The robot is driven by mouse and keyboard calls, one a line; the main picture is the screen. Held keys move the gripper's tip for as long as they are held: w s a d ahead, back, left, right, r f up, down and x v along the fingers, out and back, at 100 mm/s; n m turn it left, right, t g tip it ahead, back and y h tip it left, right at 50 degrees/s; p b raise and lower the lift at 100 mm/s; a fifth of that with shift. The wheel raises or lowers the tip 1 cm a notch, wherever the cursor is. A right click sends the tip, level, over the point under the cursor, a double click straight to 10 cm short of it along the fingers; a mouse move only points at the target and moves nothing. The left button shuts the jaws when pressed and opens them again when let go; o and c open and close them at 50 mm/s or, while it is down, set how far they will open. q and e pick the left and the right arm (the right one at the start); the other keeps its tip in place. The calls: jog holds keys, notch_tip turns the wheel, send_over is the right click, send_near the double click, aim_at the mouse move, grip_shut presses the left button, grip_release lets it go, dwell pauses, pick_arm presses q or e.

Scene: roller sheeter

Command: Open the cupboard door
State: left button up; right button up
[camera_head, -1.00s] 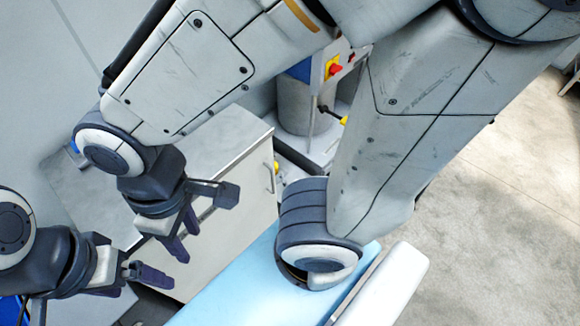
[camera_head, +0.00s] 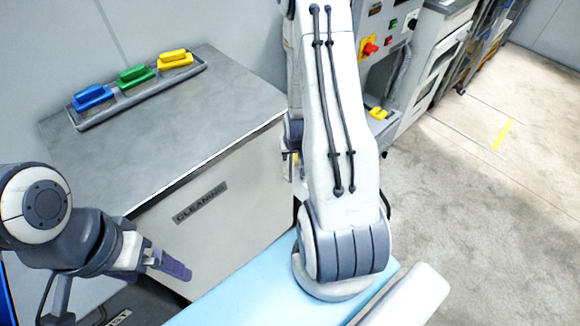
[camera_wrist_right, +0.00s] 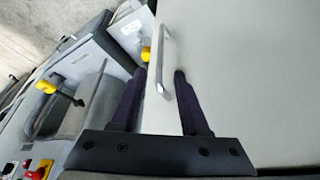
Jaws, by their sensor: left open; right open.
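The grey cupboard labelled CLEANING stands left of centre in the head view; its pale door (camera_head: 225,205) looks flush with the body, though my right arm hides its right edge. In the right wrist view the door (camera_wrist_right: 245,75) fills the right side, with a silver bar handle (camera_wrist_right: 164,65) near its edge. My right gripper (camera_wrist_right: 159,76) is open, its fingers on either side of the handle in the picture; contact cannot be told. The head view mostly hides this gripper behind the arm. My left gripper (camera_head: 185,270) is apart from the door at lower left, with nothing visible in it.
A tray (camera_head: 150,92) with blue, green and yellow blocks sits on the cupboard top (camera_head: 215,105). A machine with a red knob (camera_head: 370,48) stands behind my right arm. Open floor (camera_head: 480,200) lies to the right.

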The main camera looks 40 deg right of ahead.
aim_at(291, 162)
jog(key=x, duration=0.9)
jog(key=shift+w+f, duration=0.2)
jog(key=shift+f, duration=0.2)
grip_shut()
dwell(1.0)
